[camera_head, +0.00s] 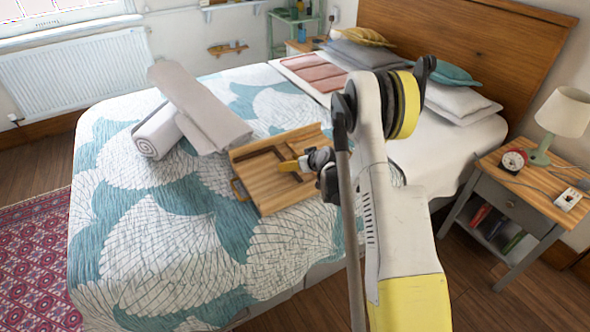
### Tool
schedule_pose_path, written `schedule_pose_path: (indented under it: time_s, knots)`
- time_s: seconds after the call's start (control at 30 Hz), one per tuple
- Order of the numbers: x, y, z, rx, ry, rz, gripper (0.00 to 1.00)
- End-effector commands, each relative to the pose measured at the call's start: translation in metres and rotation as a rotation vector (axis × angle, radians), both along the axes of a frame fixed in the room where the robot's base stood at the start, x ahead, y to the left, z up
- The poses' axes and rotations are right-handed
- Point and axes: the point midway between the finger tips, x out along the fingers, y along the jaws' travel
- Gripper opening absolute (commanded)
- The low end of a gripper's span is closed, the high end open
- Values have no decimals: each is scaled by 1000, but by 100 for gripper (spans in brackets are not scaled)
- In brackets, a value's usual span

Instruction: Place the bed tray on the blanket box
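The bed tray (262,193) is a light wooden tray. It lies on the patterned bedspread near the bed's right-hand side, with a handle at its left end. A dark shape on its surface may be shadow. My gripper (287,165) is over the tray's right part, low and close to it. I cannot tell whether it touches the tray, and its fingers are too small to show open or shut. My arm hides part of the bed and the tray's right end may be partly covered. I cannot make out a blanket box in this view.
A rolled and a folded grey blanket (200,105) lie on the bed (170,235) left of the tray. Pillows (460,100) are by the headboard. Wooden floor shows at lower right.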

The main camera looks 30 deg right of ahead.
Motion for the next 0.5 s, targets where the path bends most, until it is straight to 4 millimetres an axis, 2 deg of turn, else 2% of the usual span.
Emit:
schedule_pose_path:
  time_s: [0.07, 0.27, 0.3, 0.37, 0.4, 0.47, 0.5]
  knots:
    - [7, 1, -7, 0, 0, 0, 100]
    - [8, 1, -5, 0, 0, 0, 100]
    - [8, 1, -5, 0, 0, 0, 94]
    - [8, 1, -5, 0, 0, 0, 76]
    - [8, 1, -5, 0, 0, 0, 63]
    - [8, 1, -5, 0, 0, 0, 45]
    - [8, 1, -5, 0, 0, 0, 39]
